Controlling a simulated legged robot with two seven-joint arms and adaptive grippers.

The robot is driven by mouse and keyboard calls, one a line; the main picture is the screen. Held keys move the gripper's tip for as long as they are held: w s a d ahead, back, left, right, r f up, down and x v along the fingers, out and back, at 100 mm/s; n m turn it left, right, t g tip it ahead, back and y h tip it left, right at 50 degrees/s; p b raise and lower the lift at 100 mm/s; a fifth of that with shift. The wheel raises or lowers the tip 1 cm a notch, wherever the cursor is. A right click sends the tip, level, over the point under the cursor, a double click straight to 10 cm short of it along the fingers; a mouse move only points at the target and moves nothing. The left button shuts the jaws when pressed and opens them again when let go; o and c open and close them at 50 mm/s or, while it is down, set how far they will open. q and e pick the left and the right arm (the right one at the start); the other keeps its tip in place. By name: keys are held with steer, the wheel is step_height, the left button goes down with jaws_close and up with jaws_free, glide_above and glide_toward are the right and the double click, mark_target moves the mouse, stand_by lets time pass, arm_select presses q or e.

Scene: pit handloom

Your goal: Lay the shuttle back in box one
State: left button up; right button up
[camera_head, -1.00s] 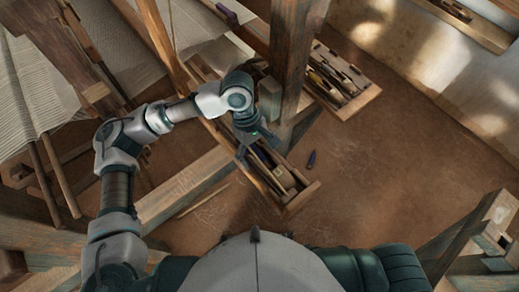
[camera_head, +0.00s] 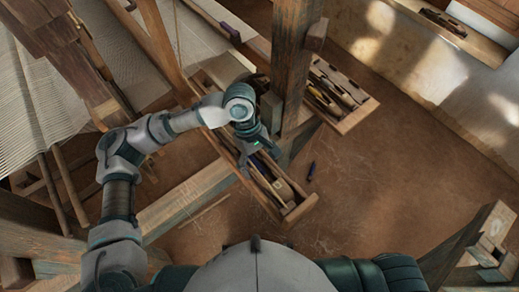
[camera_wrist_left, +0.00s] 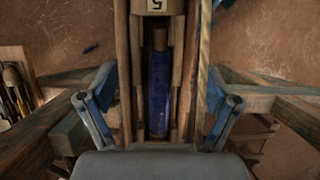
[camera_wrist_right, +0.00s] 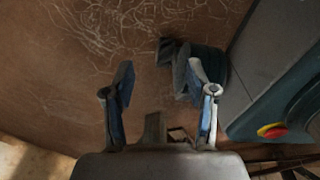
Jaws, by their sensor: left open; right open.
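A long narrow wooden box (camera_head: 308,204) lies below my left gripper (camera_head: 247,160), with wooden pieces inside. In the left wrist view, a dark blue wound bobbin (camera_wrist_left: 159,95) sits between wooden side pieces, seemingly in the shuttle's body, though its outline is partly hidden. A block with a dark number mark (camera_wrist_left: 158,5) is at its far end. My open left gripper (camera_wrist_left: 160,88) has one finger on each side of this trough, with nothing clearly gripped. My right gripper (camera_wrist_right: 160,80) is open and empty above the brown floor. It is outside the head view.
A wooden post (camera_head: 293,65) stands close beside my left gripper. A second box (camera_head: 368,106) holds several pieces behind it. A small dark object (camera_head: 311,170) lies on the floor. The loom with pale cloth (camera_head: 40,100) fills the left.

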arm_select(q)
steer(key=shift+r+p, duration=0.25)
steer(key=shift+p, duration=0.05)
step_height(320, 180, up, 5)
steer(key=p, duration=0.7)
steer(key=shift+r, duration=0.15)
arm_select(e)
step_height(320, 180, up, 8)
steer(key=shift+s+d+f, duration=0.15)
steer(key=shift+s+f, duration=0.05)
steer(key=shift+s, duration=0.25)
